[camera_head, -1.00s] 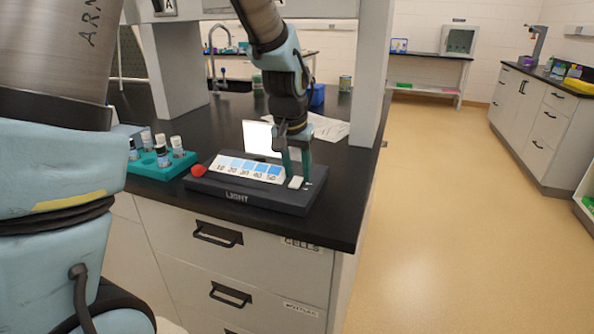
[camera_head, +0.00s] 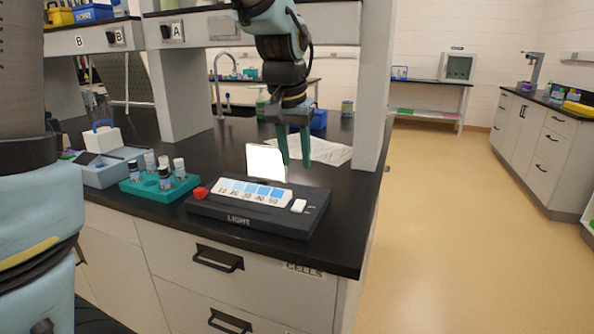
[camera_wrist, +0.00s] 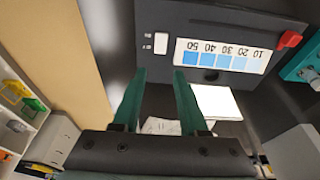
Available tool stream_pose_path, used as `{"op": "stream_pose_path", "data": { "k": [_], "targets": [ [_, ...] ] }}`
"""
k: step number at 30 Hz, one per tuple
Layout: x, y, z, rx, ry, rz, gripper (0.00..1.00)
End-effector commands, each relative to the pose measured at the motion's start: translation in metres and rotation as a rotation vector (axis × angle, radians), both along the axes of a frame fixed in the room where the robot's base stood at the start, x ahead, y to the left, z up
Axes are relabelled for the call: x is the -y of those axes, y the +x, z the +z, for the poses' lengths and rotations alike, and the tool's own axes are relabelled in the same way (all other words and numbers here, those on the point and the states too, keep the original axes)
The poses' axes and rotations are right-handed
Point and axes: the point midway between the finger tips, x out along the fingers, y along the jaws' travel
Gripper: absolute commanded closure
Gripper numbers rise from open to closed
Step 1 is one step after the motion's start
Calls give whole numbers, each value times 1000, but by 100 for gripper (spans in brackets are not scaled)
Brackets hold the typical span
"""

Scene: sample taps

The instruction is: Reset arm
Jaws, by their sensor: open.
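My gripper (camera_head: 294,163) hangs in the air above the black bench top, behind and above the light box. Its two green fingers are apart with nothing between them; they also show in the wrist view (camera_wrist: 158,78). The dark light box (camera_head: 262,222), marked LIGHT, lies on the bench. It carries a strip of blue squares (camera_head: 254,192) numbered 10 to 50, a white switch (camera_head: 298,206) at its right and a red knob (camera_head: 201,193) at its left. In the wrist view, the strip (camera_wrist: 222,56) and switch (camera_wrist: 160,43) show beyond the fingertips.
A teal rack (camera_head: 150,189) with several capped vials stands left of the light box. A grey-blue case (camera_head: 103,172) is farther left. A bright white panel (camera_head: 266,163) and paper sheets (camera_head: 318,149) are behind. A bench post (camera_head: 372,90) rises at the right. The floor beyond is clear.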

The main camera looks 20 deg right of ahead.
Motion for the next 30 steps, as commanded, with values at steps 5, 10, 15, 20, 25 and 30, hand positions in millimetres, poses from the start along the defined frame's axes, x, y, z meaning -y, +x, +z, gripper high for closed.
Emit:
{"op": "stream_pose_path", "data": {
  "k": [5,10,15,20,25,30],
  "targets": [
    [-1,0,3,0,0,0,57],
    [-1,0,3,0,0,0,57],
    [-2,0,2,-1,1,3,57],
    [-37,12,-13,-13,10,74,57],
    [-131,24,-53,-45,29,268,57],
    [-223,8,-91,-80,41,468,57]
  ]
}}
